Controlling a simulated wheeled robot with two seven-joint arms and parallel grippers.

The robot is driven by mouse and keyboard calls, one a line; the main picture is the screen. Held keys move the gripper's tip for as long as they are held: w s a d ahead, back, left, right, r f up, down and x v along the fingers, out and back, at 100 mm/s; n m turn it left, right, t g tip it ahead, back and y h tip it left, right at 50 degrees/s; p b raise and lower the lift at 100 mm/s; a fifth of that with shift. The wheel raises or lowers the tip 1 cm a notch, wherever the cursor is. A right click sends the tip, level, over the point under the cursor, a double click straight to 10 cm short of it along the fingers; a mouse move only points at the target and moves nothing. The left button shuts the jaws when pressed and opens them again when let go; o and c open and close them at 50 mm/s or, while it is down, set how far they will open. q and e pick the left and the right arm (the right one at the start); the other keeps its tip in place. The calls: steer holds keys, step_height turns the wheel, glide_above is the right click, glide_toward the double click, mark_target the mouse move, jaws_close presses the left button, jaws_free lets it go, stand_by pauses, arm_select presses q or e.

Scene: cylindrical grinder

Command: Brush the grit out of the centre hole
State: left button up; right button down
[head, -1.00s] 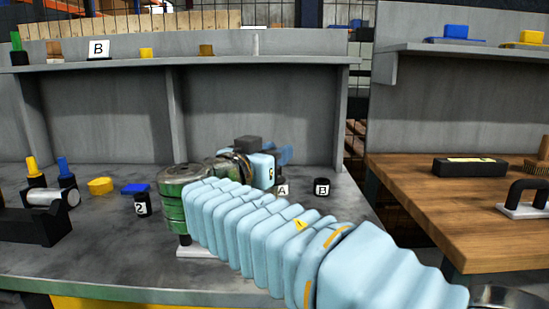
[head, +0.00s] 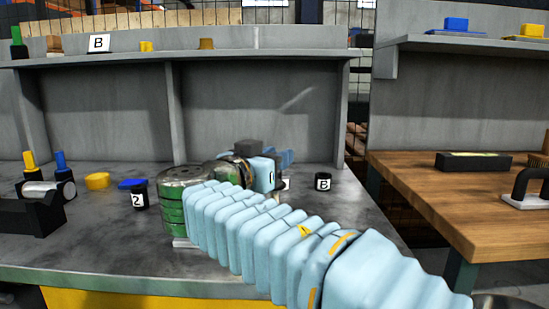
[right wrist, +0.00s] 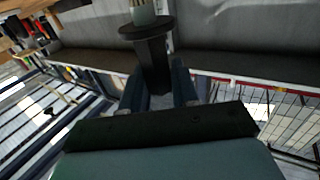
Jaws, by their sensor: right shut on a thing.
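My right gripper (head: 285,158) is above the grey bench at the middle, with its blue fingers pointing right. In the right wrist view my right gripper (right wrist: 160,85) is shut on a black handle (right wrist: 152,65). The handle carries a round dark flange and a pale end that looks like a brush tip, cut off at the top edge. My arm hides part of both. No centre hole or grit can be made out. My left gripper is not in view.
A black pot marked B (head: 323,181) stands right of the gripper, and a pot marked 2 (head: 139,196) stands left of the green cylinder. Yellow (head: 97,181) and blue (head: 132,184) pieces lie further left. A wooden table (head: 450,205) stands at right beyond a gap.

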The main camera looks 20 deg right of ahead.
steer(key=shift+f+b, duration=0.45)
steer(key=shift+b, duration=0.1)
stand_by(0.5)
steer(key=shift+a+b, duration=0.3)
steer(key=shift+b, duration=0.2)
steer(key=shift+d+f+b, duration=0.1)
steer(key=shift+d+b, duration=0.35)
steer(key=shift+b, duration=0.1)
steer(key=shift+d, duration=0.15)
